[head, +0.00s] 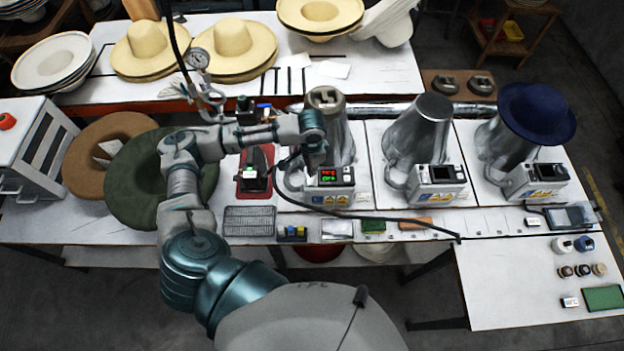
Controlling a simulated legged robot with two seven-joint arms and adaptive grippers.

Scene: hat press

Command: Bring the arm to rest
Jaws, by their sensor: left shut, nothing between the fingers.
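My left arm (195,262) rises from the bottom of the head view, bends at the left and reaches right across the table. My left gripper (311,150) is at the end of it, in front of the leftmost metal hat form (345,140) and just above the control box with a lit display (331,178). The gripper is shut and holds nothing. Its fingertips are small and hard to make out against the form. I cannot tell whether it touches the form. My right gripper is not in view.
Another metal form (420,130) is bare; the right one carries a navy hat (540,113). Green (140,190) and brown (88,165) hats lie beside my arm. A red-based device (256,170) and a black cable (400,218) are close by. The right side table (500,290) has free room.

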